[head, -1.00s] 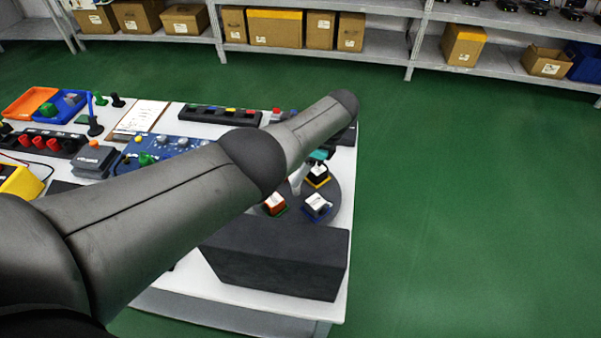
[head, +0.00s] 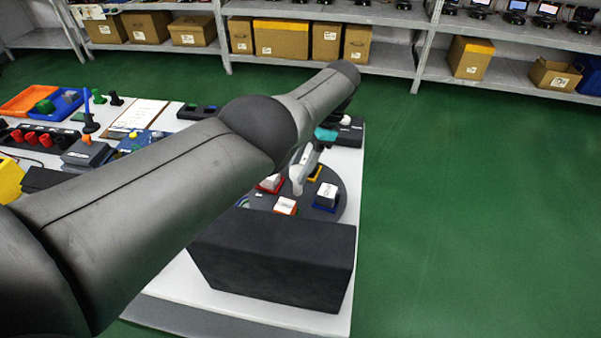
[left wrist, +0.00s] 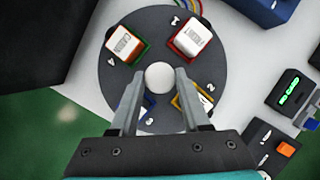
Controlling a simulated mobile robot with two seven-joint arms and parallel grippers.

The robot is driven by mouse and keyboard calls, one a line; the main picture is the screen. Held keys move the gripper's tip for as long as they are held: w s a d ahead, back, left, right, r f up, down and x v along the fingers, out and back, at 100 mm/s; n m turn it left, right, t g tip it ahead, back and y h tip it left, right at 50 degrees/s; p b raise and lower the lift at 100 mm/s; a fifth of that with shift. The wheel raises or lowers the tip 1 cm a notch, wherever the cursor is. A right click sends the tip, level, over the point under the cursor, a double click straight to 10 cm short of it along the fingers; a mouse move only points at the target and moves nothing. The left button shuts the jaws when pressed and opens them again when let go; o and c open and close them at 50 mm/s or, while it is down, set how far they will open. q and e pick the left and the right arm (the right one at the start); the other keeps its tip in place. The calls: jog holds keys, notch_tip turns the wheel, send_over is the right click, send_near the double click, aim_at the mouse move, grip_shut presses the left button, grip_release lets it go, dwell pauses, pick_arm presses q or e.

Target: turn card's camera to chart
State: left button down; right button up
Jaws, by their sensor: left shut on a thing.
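A dark round turntable (left wrist: 105,85) with numbered places carries a pale round knob (left wrist: 160,77) at its middle. My left gripper (left wrist: 158,85) has its fingers on both sides of the knob and is shut on it. Around it sit white-topped blocks in coloured frames: a green-framed one (left wrist: 123,45), a red-framed one (left wrist: 194,41), a yellow-framed one (left wrist: 192,104) and a blue-framed one (left wrist: 148,104). The last two are partly hidden by my fingers. In the head view the turntable (head: 343,204) is partly behind my left arm. I cannot identify the chart or the card.
A large dark box (head: 275,262) stands at the bench's near edge, beside the turntable. A clipboard with paper (head: 137,117), trays (head: 28,102) and small devices crowd the left of the bench. Shelves (head: 400,68) with cartons line the back. The green floor at right is clear.

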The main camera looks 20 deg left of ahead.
pick_arm(q)
jog(key=shift+a+n+g+h+b, duration=0.1)
jog(key=shift+n+g+h+b, duration=0.2)
jog(key=shift+n+b, duration=1)
jog(key=shift+c, duration=1.8)
grip_release()
jog(key=shift+r, duration=0.1)
notch_tip(320, 180, up, 20)
jog(key=p, duration=1.6)
jog(key=shift+s, duration=0.1)
